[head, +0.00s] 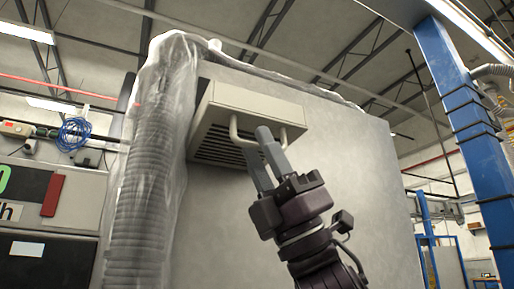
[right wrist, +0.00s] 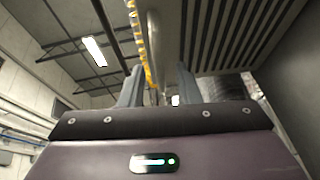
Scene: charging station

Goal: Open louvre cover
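The louvre cover (head: 255,103) is a beige box-shaped hood with dark slats underneath, high on a large grey cabinet. It looks closed. A pale U-shaped handle (head: 239,138) sticks out from its front. In the right wrist view the two fingers (right wrist: 160,82) stand apart, so the gripper is open. Slats (right wrist: 235,30) fill the upper right there. I cannot tell whether either finger touches the bar. My left gripper is not in view.
A ribbed duct in clear wrap (head: 150,195) runs up the cabinet's left edge, close to the cover. The grey cabinet face (head: 355,150) is bare to the right. A blue post (head: 475,130) stands at the far right.

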